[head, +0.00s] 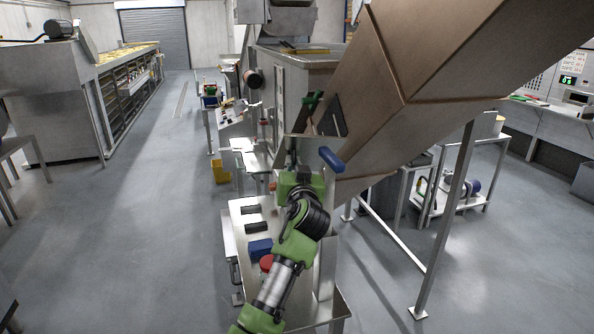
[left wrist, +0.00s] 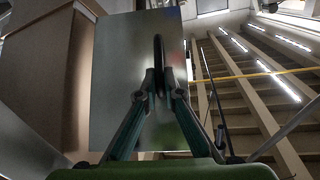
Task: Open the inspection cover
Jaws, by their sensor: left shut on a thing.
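The inspection cover (left wrist: 115,75) shows in the left wrist view as a flat, shiny metal plate. A black handle (left wrist: 159,48) stands out from its face. My left gripper (left wrist: 160,88) is shut on this handle, with one finger on each side. In the head view my left gripper (head: 292,160) is beside the steel machine, under the brown chute, and my own wrist partly hides its fingers. My right gripper is not in view.
The large brown chute (head: 400,90) slopes close to the right of my left arm. A steel table (head: 245,217) with black handles, a blue box (head: 260,249) and a red button (head: 266,263) lies below. A blue handle (head: 331,159) is near my wrist. Open floor (head: 130,230) lies left.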

